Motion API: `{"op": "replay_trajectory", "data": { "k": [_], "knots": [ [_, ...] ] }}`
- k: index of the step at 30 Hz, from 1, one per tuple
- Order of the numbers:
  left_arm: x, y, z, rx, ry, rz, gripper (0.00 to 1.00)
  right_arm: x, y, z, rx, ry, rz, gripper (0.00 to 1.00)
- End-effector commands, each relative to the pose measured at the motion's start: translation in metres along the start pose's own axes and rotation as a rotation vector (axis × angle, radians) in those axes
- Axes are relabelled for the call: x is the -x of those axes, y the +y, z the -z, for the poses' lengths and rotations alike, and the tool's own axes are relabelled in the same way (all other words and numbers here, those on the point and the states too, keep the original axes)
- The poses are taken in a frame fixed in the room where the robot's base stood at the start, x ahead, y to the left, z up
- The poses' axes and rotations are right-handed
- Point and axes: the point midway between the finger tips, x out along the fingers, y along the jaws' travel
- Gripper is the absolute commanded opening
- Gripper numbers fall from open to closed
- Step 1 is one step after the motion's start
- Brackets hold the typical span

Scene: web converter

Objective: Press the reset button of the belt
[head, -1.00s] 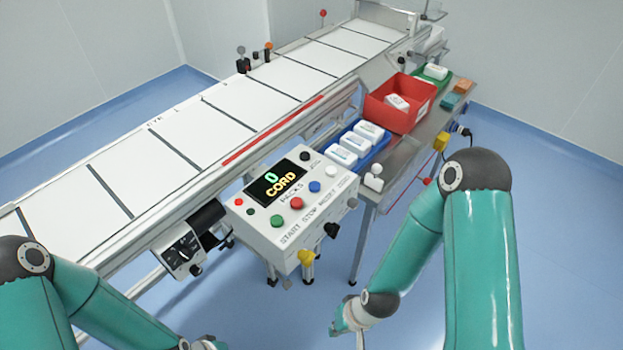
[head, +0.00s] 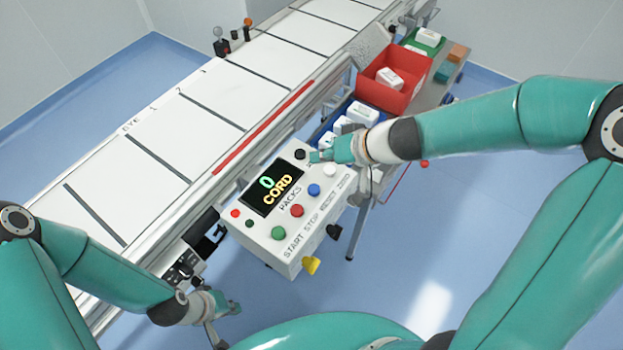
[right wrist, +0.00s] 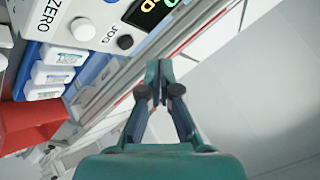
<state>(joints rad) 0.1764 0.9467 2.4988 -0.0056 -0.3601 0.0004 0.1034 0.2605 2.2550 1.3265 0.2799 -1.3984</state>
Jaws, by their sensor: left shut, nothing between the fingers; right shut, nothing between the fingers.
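The white control box (head: 262,228) stands beside the belt (head: 150,145), with a display reading 0 and CORD. The blue button (head: 314,190) sits in its front row, between the red button (head: 297,210) and the white button (head: 330,170); the labels there read START, STOP, RESET, ZERO. My right gripper (head: 316,157) is shut and empty beside the black JOG button (head: 300,154), apart from the blue one. In the right wrist view, its fingertips (right wrist: 157,68) are close to the JOG button (right wrist: 125,42). My left gripper (head: 232,308) is shut, low at the front.
A red bin (head: 395,90) and a blue tray (head: 350,112) with white packs stand behind the box, near my right forearm. A small dial unit (head: 183,265) hangs under the belt.

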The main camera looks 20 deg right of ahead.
Motion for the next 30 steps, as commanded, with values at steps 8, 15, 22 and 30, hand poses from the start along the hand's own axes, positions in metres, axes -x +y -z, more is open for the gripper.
{"op": "replay_trajectory", "data": {
  "k": [8,15,22,30],
  "knots": [
    [-0.001,0.000,0.000,0.000,0.000,0.000,0.00,-0.008,-0.008,0.000,0.016,-0.014,0.012,0.00],
    [-0.012,-0.005,0.000,0.000,0.000,0.000,0.00,-0.021,-0.001,-0.008,0.017,-0.016,0.013,0.00],
    [-0.035,-0.013,0.000,0.000,0.000,0.000,0.00,-0.043,0.015,-0.025,0.017,-0.018,0.012,0.00],
    [-0.062,-0.023,0.000,0.000,0.000,0.000,0.00,-0.065,0.031,-0.040,0.020,-0.016,0.013,0.00]
  ]
}}
